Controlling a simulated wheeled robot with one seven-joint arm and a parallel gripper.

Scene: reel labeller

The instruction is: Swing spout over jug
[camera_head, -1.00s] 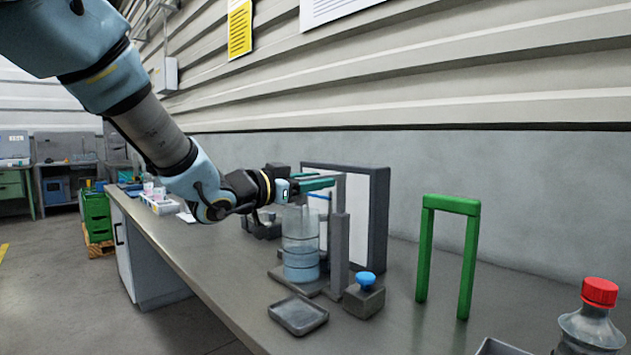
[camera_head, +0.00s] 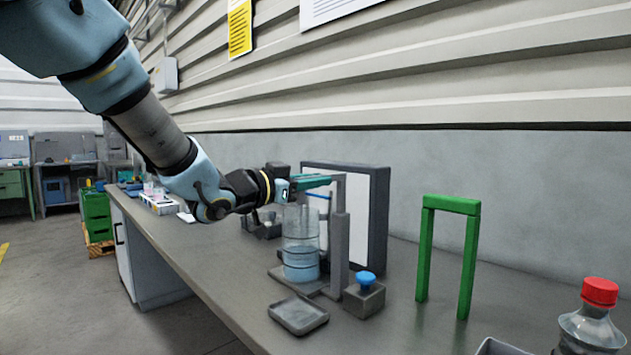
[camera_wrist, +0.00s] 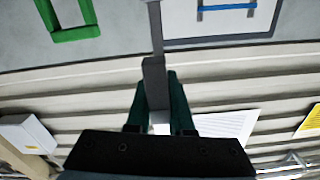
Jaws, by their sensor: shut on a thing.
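The clear jug (camera_head: 301,258) with pale blue liquid in its lower part stands on a grey base plate (camera_head: 330,288). A grey post (camera_head: 340,250) rises beside it on the right. The grey spout (camera_head: 338,190) is at the top of the post. My gripper (camera_head: 316,182) is level above the jug's rim, reaching in from the left. Its green fingers are shut on the spout. In the wrist view my gripper (camera_wrist: 157,95) has the grey bar of the spout (camera_wrist: 154,75) between its fingers. Whether the spout's outlet is over the jug cannot be told.
A white panel in a dark frame (camera_head: 378,215) stands behind the post. A box with a blue knob (camera_head: 364,290) and a shallow grey tray (camera_head: 298,313) sit in front. A green arch (camera_head: 425,255) and a red-capped bottle (camera_head: 598,295) stand to the right.

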